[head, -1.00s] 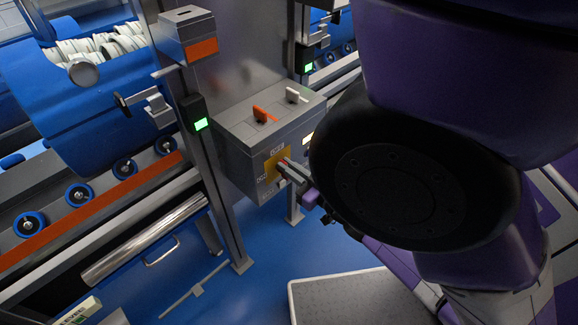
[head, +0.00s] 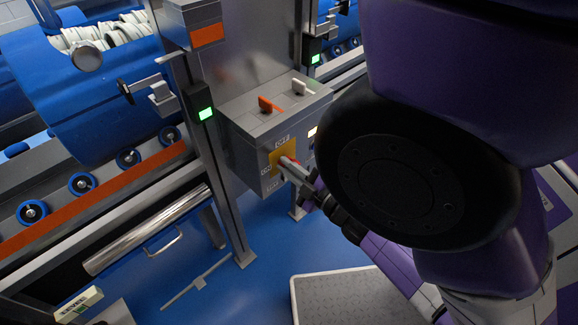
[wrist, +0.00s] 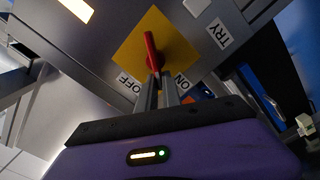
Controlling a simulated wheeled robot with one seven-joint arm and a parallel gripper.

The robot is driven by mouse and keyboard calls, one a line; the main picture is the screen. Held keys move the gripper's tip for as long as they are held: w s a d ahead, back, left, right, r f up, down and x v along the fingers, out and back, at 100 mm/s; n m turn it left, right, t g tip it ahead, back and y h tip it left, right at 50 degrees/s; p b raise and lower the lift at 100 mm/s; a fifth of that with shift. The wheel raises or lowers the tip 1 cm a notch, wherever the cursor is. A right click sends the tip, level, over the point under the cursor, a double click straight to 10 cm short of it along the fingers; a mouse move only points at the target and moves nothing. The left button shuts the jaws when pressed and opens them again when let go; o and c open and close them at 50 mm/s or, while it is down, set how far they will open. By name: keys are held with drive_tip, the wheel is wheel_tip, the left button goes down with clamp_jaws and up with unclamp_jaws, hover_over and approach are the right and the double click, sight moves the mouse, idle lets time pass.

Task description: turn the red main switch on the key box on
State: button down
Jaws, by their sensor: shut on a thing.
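The grey key box (head: 262,140) is fixed to a metal post, and its front carries a yellow plate (head: 275,160). The red main switch (wrist: 151,50) stands on the yellow plate (wrist: 140,60) in the wrist view. Labels OFF, ON and TRY sit around the plate. My gripper (wrist: 157,84) is shut on the lower part of the red switch handle. In the head view my gripper (head: 291,167) meets the front of the box, and its fingers hide most of the switch. In the wrist view the handle's free end lies between OFF and ON.
A blue tub (head: 105,110) rests over rollers at the left. A grey platform (head: 340,295) lies on the blue floor below my arm.

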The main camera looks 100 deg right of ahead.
drive_tip(key=n, duration=0.1)
drive_tip(key=f+n+b, duration=0.1)
drive_tip(key=n, duration=0.1)
drive_tip(key=shift+w+a+n, duration=0.15)
drive_tip(key=shift+n, duration=0.15)
drive_tip(key=shift+f+n+b, duration=0.2)
drive_tip(key=shift+n+b, duration=0.3)
drive_tip(key=shift+n, duration=0.25)
drive_tip(key=shift+f+n+b, duration=0.15)
drive_tip(key=shift+n+b, duration=0.3)
drive_tip(key=shift+n, duration=0.3)
drive_tip(key=shift+w+a, duration=0.1)
drive_tip(key=c, duration=1.5)
unclamp_jaws()
drive_tip(key=b+v, duration=0.1)
drive_tip(key=v, duration=0.6)
drive_tip(key=shift+s+a, duration=0.3)
